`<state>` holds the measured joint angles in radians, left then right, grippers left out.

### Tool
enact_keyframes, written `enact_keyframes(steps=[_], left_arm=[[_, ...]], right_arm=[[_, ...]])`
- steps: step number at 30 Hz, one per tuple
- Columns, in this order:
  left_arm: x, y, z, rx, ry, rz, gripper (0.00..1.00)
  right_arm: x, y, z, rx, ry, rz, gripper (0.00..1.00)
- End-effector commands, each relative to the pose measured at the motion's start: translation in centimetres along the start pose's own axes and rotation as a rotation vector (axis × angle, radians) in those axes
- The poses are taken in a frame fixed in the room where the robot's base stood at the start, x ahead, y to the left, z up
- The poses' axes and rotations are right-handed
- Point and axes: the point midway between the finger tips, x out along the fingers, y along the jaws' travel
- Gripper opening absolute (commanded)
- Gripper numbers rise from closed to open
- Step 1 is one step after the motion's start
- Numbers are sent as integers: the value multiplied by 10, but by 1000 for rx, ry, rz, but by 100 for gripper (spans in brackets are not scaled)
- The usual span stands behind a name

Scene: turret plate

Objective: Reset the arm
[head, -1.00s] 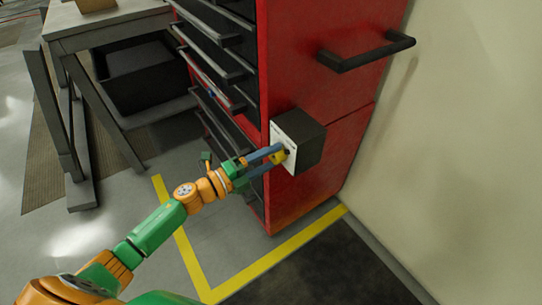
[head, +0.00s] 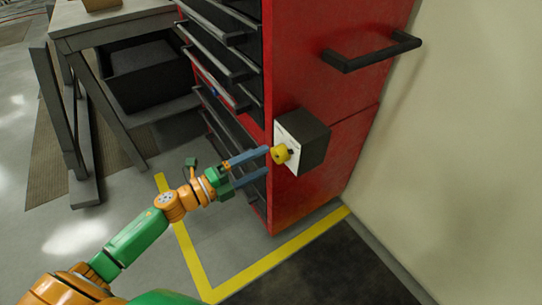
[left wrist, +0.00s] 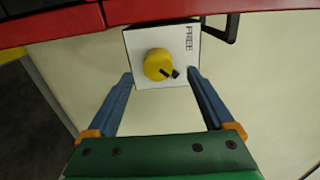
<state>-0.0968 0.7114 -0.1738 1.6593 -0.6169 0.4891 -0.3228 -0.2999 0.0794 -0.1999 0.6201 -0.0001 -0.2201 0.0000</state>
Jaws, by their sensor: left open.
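My left gripper (head: 268,161) is open and empty, with its blue fingers apart. It is just to the left of a yellow knob (head: 281,154) and does not grip it. The knob sits on the white face of a dark box (head: 312,138) fixed to the side of a red cabinet (head: 325,100). In the left wrist view the knob (left wrist: 158,65) has a black pointer toward its lower right, and the white plate (left wrist: 180,38) bears the printed word FREE. The knob lies ahead of and between the fingers (left wrist: 160,84). My right gripper is not in view.
The cabinet has several drawers with dark bar handles (head: 225,55) and a large black handle (head: 372,52) on its side. A pale wall (head: 470,130) stands to the right. A workbench (head: 115,22) with a black bin (head: 150,75) is at the left. Yellow tape (head: 275,257) marks the floor.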

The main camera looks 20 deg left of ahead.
Motion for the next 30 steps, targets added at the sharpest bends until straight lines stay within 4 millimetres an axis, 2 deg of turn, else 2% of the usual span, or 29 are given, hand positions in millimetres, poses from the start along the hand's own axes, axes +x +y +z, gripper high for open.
enact_keyframes(steps=[3,6,18,20,22,23,25,26,27,28,29,30], left_arm=[[-18,1,0,-2,0,2,87],[-25,0,0,-1,-1,0,87],[-26,-1,0,-2,-2,0,87],[-27,3,6,-37,-33,10,87],[-35,22,25,-175,-153,53,87],[-43,38,36,-270,-235,83,87],[-73,93,49,-536,-464,180,87],[-89,120,47,-654,-564,228,87],[-113,156,36,-800,-692,296,87],[-131,180,23,-900,-781,347,87],[-150,202,7,-992,-865,400,87],[-173,227,-20,-1104,-970,470,87]], right_arm=[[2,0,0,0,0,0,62],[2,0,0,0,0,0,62],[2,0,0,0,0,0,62],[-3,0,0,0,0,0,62],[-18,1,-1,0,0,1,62],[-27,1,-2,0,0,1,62],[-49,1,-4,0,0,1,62],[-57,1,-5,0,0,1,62],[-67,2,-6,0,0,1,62],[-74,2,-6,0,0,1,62],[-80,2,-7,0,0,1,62],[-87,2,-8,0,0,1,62]])
